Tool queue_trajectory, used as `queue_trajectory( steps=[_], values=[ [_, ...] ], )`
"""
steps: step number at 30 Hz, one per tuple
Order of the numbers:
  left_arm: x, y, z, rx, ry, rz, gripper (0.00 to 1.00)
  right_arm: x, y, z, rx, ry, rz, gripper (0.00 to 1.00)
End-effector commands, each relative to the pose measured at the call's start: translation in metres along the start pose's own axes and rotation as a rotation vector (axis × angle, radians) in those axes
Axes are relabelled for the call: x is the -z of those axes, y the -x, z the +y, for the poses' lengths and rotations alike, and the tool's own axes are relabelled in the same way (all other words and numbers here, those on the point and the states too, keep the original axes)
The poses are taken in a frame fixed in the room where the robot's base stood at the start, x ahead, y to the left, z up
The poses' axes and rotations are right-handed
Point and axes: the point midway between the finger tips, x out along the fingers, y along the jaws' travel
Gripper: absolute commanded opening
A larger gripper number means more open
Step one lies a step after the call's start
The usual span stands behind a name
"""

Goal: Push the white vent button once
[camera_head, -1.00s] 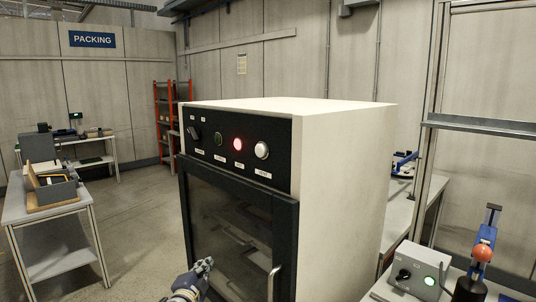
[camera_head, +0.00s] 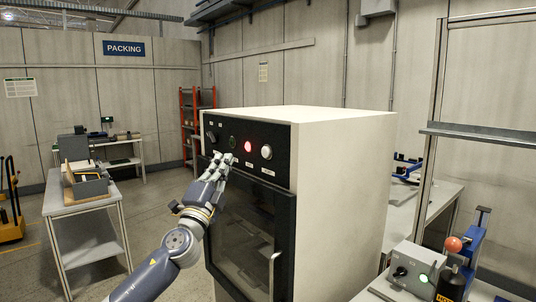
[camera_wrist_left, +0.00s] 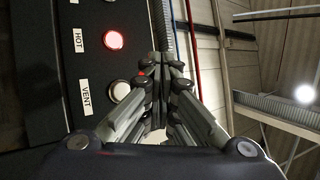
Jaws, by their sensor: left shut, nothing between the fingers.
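The white vent button (camera_head: 266,152) is the rightmost round control on the black panel (camera_head: 283,153) of a cream cabinet. In the left wrist view the vent button (camera_wrist_left: 120,90) sits beside the "VENT" label, just left of my fingers. My left gripper (camera_head: 217,160) is raised in front of the panel, left of the button in the head view. In the left wrist view my left gripper (camera_wrist_left: 160,68) is shut and empty, with its fingertips close to the button. I cannot tell whether they touch the panel. My right gripper is not in view.
A lit red button (camera_head: 248,146), labelled HOT, is left of the vent button. The cabinet's dark glass door (camera_head: 243,225) has a vertical handle (camera_head: 273,275). At right a bench holds a grey control box (camera_head: 415,268) and a blue press (camera_head: 470,245).

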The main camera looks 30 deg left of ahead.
Motion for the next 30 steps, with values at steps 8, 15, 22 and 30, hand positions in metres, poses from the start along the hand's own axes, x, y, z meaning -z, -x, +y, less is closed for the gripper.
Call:
queue_trajectory(
  steps=[8, 15, 22, 30],
  values=[
    [0.001, -0.001, -0.004, 0.008, -0.004, 0.002, 0.0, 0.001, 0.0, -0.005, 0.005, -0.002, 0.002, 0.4],
    [0.003, -0.004, -0.003, 0.008, -0.002, 0.002, 0.0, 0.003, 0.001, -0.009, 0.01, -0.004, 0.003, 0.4],
    [0.016, -0.023, 0.01, 0.008, 0.0, 0.001, 0.0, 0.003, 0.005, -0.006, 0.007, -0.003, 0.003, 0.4],
    [0.035, -0.047, 0.032, 0.009, 0.0, 0.0, 0.0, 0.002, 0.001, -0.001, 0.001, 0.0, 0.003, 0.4]
  ],
)
